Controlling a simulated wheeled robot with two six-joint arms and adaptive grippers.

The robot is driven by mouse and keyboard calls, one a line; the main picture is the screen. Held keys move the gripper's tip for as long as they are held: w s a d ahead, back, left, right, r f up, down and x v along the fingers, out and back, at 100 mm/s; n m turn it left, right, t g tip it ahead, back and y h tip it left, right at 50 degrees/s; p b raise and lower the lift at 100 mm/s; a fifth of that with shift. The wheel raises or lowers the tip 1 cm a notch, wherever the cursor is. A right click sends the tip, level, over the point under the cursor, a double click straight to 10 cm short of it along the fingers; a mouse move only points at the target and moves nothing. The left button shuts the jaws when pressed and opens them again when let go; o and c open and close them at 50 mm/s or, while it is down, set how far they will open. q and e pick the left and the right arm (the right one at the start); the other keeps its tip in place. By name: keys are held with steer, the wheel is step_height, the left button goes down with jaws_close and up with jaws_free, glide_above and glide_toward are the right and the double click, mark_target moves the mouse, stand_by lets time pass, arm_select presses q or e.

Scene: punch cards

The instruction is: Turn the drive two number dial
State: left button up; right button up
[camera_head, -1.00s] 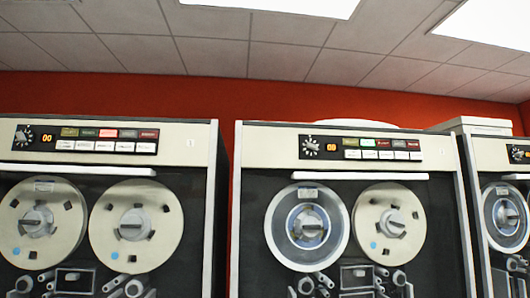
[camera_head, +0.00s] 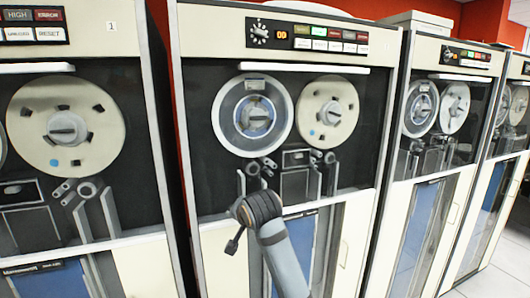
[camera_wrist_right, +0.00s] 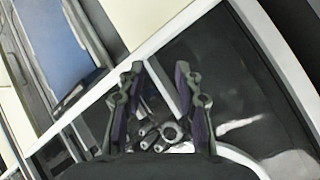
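The number dial (camera_head: 259,32) of the middle tape drive is a dark knob ringed by white marks, at the left end of the black control panel (camera_head: 307,38). An orange display sits just right of it. The drive to its left carries a "1" label. One of my arms rises in front of the middle drive in the head view, well below the dial; its gripper's fingertips cannot be made out there. In the right wrist view my right gripper (camera_wrist_right: 158,80) has two fingers apart with nothing between them, facing the drive front. The dial is not visible there. My left gripper is not in view.
The middle drive's two reels (camera_head: 253,115) lie behind dark glass below the panel. More drives stand to the right, with similar panels. Drive one (camera_head: 70,140) stands close on the left. Light floor (camera_head: 480,270) shows at the lower right.

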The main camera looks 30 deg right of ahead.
steer(key=d+r+m+t+h, duration=0.15)
steer(key=r+m, duration=0.25)
steer(key=r, duration=1.1)
steer(key=d+r+m+t, duration=0.2)
steer(key=r+m+t, duration=0.15)
steer(key=r, duration=1.15)
steer(key=m+t+p, duration=0.2)
steer(key=m+p, duration=0.3)
steer(key=m, duration=0.1)
glide_toward(262, 33)
steer(key=shift+h, duration=0.45)
steer(key=x, duration=0.7)
steer(key=shift+w+a+r, duration=0.1)
steer(key=shift+w+r, duration=0.05)
steer(key=shift+w, duration=0.6)
steer(key=shift+s, duration=0.1)
steer(key=shift+c, duration=0.5)
jaws_close()
